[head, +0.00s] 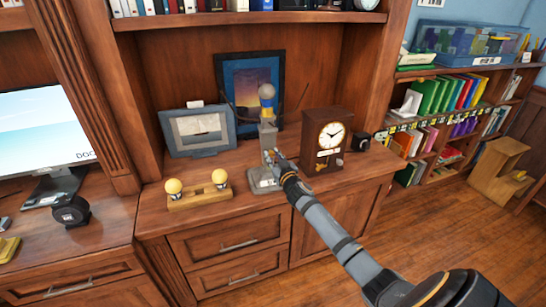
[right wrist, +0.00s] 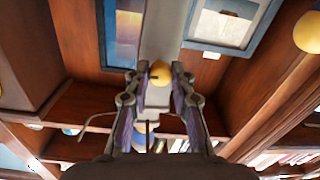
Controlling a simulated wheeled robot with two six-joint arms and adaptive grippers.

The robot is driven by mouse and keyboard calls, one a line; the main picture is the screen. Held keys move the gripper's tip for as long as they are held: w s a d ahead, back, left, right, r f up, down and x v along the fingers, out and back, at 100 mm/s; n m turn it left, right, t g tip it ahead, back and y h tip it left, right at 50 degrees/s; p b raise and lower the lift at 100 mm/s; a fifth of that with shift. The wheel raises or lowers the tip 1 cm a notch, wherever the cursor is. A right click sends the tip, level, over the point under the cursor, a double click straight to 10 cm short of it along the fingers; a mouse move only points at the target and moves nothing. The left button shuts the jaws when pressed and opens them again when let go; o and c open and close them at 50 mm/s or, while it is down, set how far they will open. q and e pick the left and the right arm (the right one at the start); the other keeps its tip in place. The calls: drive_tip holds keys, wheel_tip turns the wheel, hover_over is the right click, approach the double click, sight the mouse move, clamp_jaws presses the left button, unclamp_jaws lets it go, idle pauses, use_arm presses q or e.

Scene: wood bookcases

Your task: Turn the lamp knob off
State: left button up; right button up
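The lamp (head: 268,132) stands upright on the wooden cabinet, with a grey base, a grey column, a yellow and blue band and a rounded top. My right gripper (head: 279,155) is at the lamp's column, above its base, and hides part of it. In the right wrist view, a round yellow knob with a dark mark (right wrist: 160,73) sits between the fingertips of my right gripper (right wrist: 160,80), in front of the grey column (right wrist: 166,30). The fingers are apart, one on each side of the knob, with narrow gaps. Firm contact cannot be told. My left gripper is not in view.
A wooden clock (head: 321,165) stands close right of the lamp. A framed picture (head: 231,77) is behind it, and a blue-grey frame (head: 200,149) is to the left. A wooden stand with two yellow balls (head: 199,199) lies front left. A shelf (head: 245,17) hangs above.

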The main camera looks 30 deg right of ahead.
clamp_jaws()
drive_tip(key=n+p, duration=0.2)
drive_tip(key=n, duration=0.1)
drive_tip(key=shift+r+p, duration=0.15)
drive_tip(key=shift+p, duration=0.2)
drive_tip(key=n+p, duration=0.2)
drive_tip(key=n, duration=0.2)
drive_tip(key=shift+a+n+g, duration=0.1)
drive_tip(key=shift+n+g, duration=0.3)
drive_tip(key=n+p, duration=0.2)
drive_tip(key=n, duration=0.2)
drive_tip(key=shift+g+h, duration=0.3)
drive_tip(key=n, duration=0.2)
drive_tip(key=n+p, duration=0.1)
drive_tip(key=n, duration=0.1)
drive_tip(key=shift+f+n+h, duration=0.2)
drive_tip(key=shift+n+h, duration=0.2)
